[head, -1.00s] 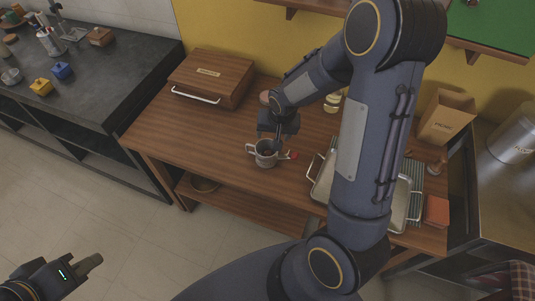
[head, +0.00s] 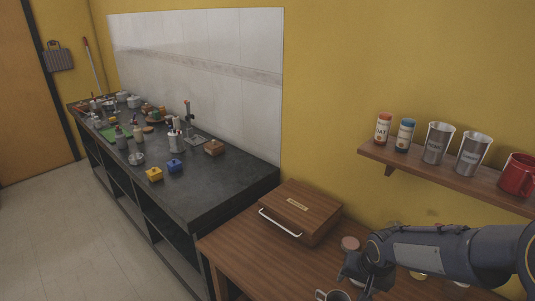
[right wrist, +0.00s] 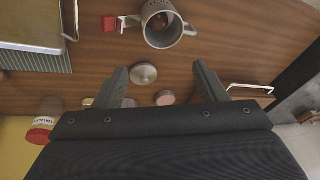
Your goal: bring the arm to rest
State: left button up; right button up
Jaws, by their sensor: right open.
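My right gripper (head: 352,277) is low over the wooden table, beside a grey metal mug (head: 332,295) cut off by the bottom edge of the head view. In the right wrist view the gripper (right wrist: 163,76) is open with nothing between its fingers. The mug (right wrist: 177,31) stands beyond the fingertips there, apart from them, with something reddish-brown inside. A round steel lid (right wrist: 143,74) lies on the table below the gap between the fingers. My left gripper is not in view.
A wooden case (head: 298,212) stands on the table. A red cube (right wrist: 109,23) and a metal tray (right wrist: 30,24) are near the mug. Two steel canisters (head: 437,143) (head: 472,154) and a red mug (head: 518,176) stand on the wall shelf. A dark counter (head: 215,185) holds small items.

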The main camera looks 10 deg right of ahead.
jog(key=s+a+r+n+t+y, duration=0.1)
jog(key=s+a+r+n, duration=0.1)
jog(key=s+r, duration=0.3)
jog(key=s+a+r+n+t+y, duration=0.1)
jog(key=s+a+r, duration=0.4)
jog(key=s, duration=0.9)
jog(key=shift+r+n+y, duration=0.4)
jog(key=shift+n+y, duration=0.3)
jog(key=shift+y, duration=0.1)
